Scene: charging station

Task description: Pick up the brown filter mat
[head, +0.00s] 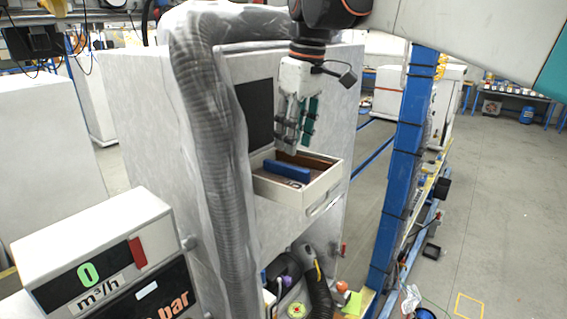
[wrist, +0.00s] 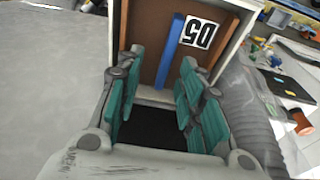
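The brown filter mat appears to be the brown panel in the open white drawer (head: 327,190). Its brown surface (wrist: 148,38) shows in the wrist view, and a strip of brown (head: 308,158) shows in the head view; I cannot tell mat from drawer lining. My gripper (head: 293,140) points down above the drawer's back part. In the wrist view its teal-padded fingers (wrist: 158,100) are apart, with nothing between them.
The drawer juts from a grey cabinet (head: 140,110). A ribbed hose (head: 210,150) runs down its front left. A blue post (head: 400,170) stands to the right. A white meter box (head: 95,250) is at the lower left. Open floor lies at the far right.

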